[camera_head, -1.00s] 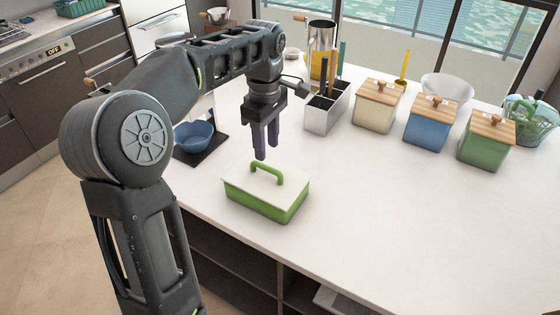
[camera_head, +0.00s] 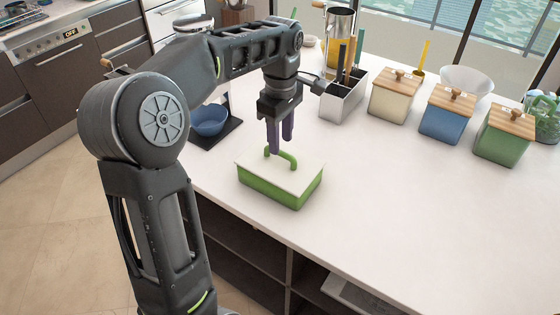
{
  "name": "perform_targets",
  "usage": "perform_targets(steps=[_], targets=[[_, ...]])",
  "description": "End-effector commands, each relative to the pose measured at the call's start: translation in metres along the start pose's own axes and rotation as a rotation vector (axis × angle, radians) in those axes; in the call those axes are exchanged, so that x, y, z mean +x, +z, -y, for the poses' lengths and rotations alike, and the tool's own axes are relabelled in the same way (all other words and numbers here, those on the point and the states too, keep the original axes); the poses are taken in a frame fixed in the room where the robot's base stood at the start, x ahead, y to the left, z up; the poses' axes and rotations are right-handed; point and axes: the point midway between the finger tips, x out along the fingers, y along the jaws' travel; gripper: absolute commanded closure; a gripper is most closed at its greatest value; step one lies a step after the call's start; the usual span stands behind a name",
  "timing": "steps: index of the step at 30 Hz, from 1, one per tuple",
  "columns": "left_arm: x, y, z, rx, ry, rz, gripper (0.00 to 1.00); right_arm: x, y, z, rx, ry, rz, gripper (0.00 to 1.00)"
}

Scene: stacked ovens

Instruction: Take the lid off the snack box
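The snack box (camera_head: 282,190) is a green rectangular box on the white countertop, near its front edge. Its flat white lid (camera_head: 308,174) is on it, with a green arched handle (camera_head: 290,159) on top. My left gripper (camera_head: 280,148) points down over the lid. Its two dark purple fingers are a little apart, with the tips at the handle's top. I cannot tell whether they touch it or straddle it. My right gripper is not in view.
A blue bowl (camera_head: 209,119) on a dark stand is left of the gripper. A metal utensil holder (camera_head: 343,103) stands behind. Cream (camera_head: 392,101), blue (camera_head: 441,120) and green (camera_head: 498,143) canisters line the back right. The counter right of the snack box is clear.

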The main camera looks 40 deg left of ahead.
Motion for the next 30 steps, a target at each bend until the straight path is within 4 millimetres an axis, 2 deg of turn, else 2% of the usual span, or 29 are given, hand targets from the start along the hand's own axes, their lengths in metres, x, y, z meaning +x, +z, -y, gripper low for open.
perform_targets(steps=[9, 12, 30], targets=[[0.041, -0.001, 0.002, 0.000, -0.004, 0.000, 0.60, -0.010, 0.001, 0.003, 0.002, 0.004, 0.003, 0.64], [0.048, -0.001, 0.002, 0.000, -0.001, 0.000, 0.60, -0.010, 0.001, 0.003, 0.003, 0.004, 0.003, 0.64], [0.049, -0.001, 0.002, 0.000, -0.001, 0.000, 0.61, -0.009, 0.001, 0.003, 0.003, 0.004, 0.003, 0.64]])
